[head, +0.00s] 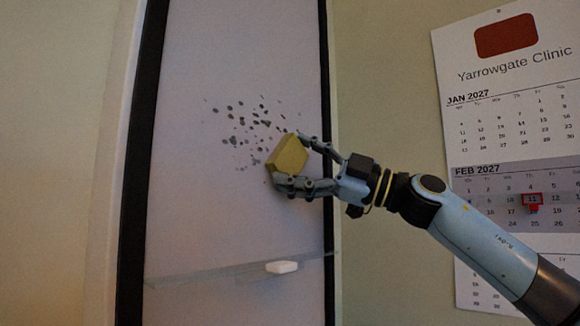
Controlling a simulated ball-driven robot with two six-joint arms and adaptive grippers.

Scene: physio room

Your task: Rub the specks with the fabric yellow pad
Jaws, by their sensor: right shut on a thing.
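Dark specks (236,126) of several sizes lie in a cluster on the pale panel (220,220), left of its right edge. My right gripper (283,158) is shut on the yellow pad (290,155), a thick block held tilted at the lower right of the specks. The pad overlaps the cluster's lower right side in the picture. I cannot tell whether it touches the panel. Any specks behind the pad are hidden. My left gripper is not in view.
A small white block (282,267) sits on a thin ledge (210,272) low on the panel. Dark frame strips (145,150) edge the panel. A wall calendar (505,80) hangs at the right, partly behind my right arm.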

